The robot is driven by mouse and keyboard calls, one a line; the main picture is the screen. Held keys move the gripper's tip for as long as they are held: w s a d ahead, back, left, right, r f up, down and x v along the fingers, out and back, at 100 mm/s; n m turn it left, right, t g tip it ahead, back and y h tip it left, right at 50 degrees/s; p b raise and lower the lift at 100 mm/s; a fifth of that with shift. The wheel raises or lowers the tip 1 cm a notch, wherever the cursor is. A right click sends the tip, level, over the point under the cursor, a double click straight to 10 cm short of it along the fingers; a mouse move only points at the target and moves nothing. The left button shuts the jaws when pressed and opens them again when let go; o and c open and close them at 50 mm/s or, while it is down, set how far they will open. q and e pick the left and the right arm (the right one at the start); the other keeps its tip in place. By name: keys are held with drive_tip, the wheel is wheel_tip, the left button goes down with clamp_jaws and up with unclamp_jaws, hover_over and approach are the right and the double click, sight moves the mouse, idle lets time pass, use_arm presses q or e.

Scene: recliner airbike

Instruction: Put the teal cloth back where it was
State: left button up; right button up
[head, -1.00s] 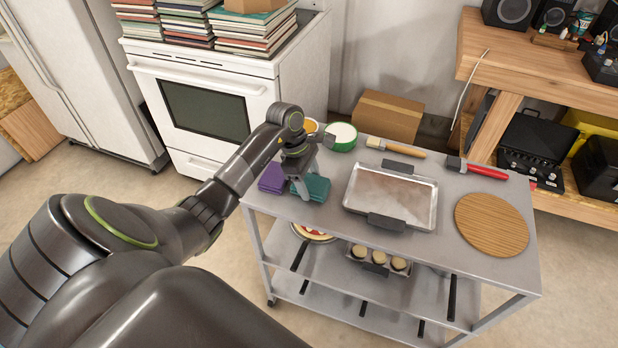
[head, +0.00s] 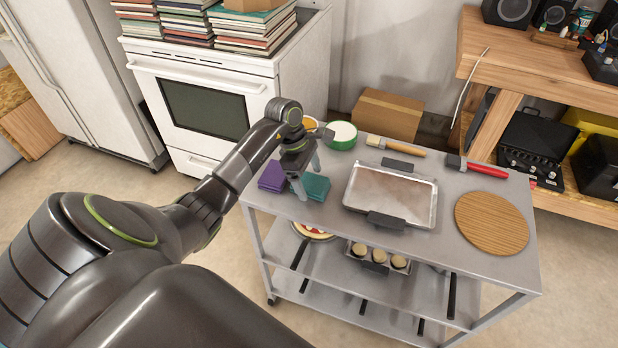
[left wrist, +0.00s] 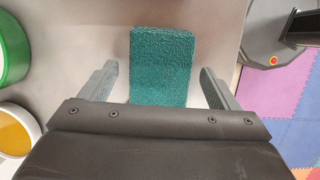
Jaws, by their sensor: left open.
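The teal cloth (head: 314,187) lies folded on the left end of the metal cart top, beside the purple cloth (head: 272,177). In the left wrist view the teal cloth (left wrist: 160,62) lies between my two fingers, with a gap on each side. My left gripper (head: 308,178) is open and just over the teal cloth; its fingers also show in the left wrist view (left wrist: 160,85). The end of the cloth nearest the wrist is hidden behind the gripper body. My right gripper is in neither view.
A green-rimmed bowl (head: 342,135) and an orange-filled bowl (head: 309,124) stand behind the gripper. A metal tray (head: 431,208) sits mid-cart, with a brush (head: 400,147), a red-handled tool (head: 486,171) and a round wooden board (head: 491,224) farther right.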

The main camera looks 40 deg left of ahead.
use_arm(q)
drive_tip(key=b+v, duration=0.2)
drive_tip(key=v, duration=0.9)
drive_tip(key=shift+r, duration=0.15)
